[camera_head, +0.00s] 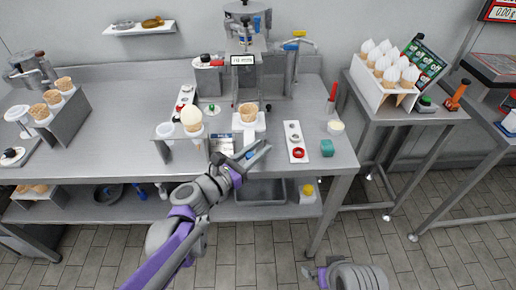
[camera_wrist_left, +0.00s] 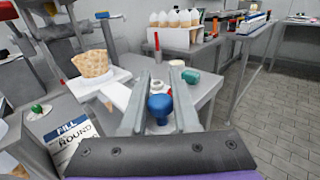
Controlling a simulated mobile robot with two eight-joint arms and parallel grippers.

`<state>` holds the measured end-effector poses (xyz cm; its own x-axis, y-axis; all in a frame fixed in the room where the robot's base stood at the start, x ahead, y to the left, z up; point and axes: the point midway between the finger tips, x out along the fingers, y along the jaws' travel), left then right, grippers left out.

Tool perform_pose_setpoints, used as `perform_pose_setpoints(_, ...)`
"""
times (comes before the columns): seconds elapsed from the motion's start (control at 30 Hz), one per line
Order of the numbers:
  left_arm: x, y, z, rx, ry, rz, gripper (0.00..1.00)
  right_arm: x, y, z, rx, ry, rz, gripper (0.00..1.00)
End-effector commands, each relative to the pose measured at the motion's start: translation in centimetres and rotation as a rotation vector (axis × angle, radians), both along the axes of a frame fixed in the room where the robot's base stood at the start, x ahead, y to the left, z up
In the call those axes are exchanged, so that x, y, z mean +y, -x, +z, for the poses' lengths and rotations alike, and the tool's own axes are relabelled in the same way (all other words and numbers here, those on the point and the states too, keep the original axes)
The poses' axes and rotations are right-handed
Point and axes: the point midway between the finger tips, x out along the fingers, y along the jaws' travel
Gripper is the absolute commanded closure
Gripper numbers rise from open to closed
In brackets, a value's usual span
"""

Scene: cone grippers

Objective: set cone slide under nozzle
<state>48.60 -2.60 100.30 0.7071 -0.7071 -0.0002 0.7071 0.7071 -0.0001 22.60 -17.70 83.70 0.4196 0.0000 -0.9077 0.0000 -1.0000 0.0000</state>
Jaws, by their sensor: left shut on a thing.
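The cone slide (camera_head: 262,121) is a white holder on the bench with a waffle cone (camera_head: 248,112) standing upright in it. It shows in the left wrist view (camera_wrist_left: 112,77), with a white strip reaching toward my gripper. The grey dispensing machine (camera_head: 272,78) stands behind the cone; I cannot make out its nozzle clearly. My left gripper (camera_head: 257,153) is in front of the slide, its fingers shut on a blue knob (camera_wrist_left: 160,105). How the knob joins the slide is hidden. Part of my right arm (camera_head: 345,277) shows low in the head view; its jaws are unclear.
A card marked FILL (camera_wrist_left: 70,135) lies left of the gripper. A white strip with a red ring (camera_head: 295,142) and a teal block (camera_head: 327,148) lie to the right. A stand (camera_head: 168,142) holds a filled cone at left. A rack of filled cones (camera_head: 366,88) stands on the right table.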

Motion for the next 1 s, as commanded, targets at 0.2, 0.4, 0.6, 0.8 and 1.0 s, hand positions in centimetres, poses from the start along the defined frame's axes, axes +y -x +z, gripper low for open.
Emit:
perform_pose_setpoints(0.2, 0.0, -0.3, 0.0, 0.000, 0.000, 0.000, 1.00, 0.0, 0.0, 0.0, 0.000, 0.000, 0.000, 0.00)
perform_pose_setpoints(0.4, 0.0, -4.2, 0.0, 0.000, 0.000, 0.002, 1.00, 0.0, 0.0, -0.3, 0.001, 0.000, 0.000, 0.00)
perform_pose_setpoints(0.6, 0.0, -7.6, 0.0, 0.000, 0.001, 0.000, 1.00, 0.0, 0.0, -0.4, 0.001, 0.000, 0.000, 0.00)
perform_pose_setpoints(0.8, 0.0, -8.2, 0.0, 0.000, 0.001, 0.000, 1.00, 0.0, 0.0, -0.4, 0.001, 0.000, 0.000, 0.00)
perform_pose_setpoints(1.0, 0.0, -8.2, 0.0, 0.001, 0.001, 0.000, 0.66, 0.0, 0.0, -0.4, 0.001, 0.000, 0.000, 0.00)
